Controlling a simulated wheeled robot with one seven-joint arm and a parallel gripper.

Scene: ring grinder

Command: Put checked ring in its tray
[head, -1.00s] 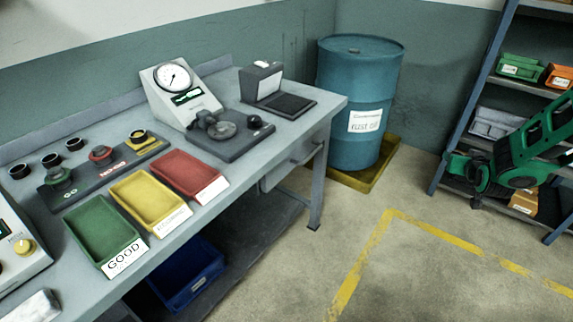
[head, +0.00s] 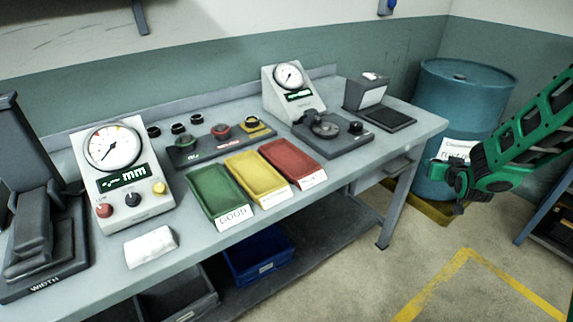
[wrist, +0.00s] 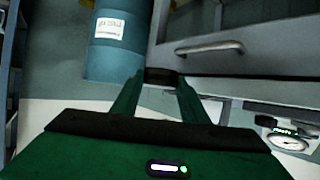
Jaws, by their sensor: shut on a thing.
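My gripper (head: 452,180) is to the right of the bench, in front of the blue drum. In the wrist view its two green fingers (wrist: 160,95) are shut on a dark ring (wrist: 162,76), seen nearly edge-on. In the head view the held ring cannot be made out. Three trays stand side by side along the bench's front: a green tray (head: 191,180) labelled GOOD, a yellow tray (head: 231,168) and a red tray (head: 268,152). The labels on the yellow and red trays are too small to read. All three look empty. My gripper is well apart from them.
Dial gauges (head: 112,150) (head: 290,78) stand left and right of the trays. A white cloth (head: 151,246) lies in front left.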

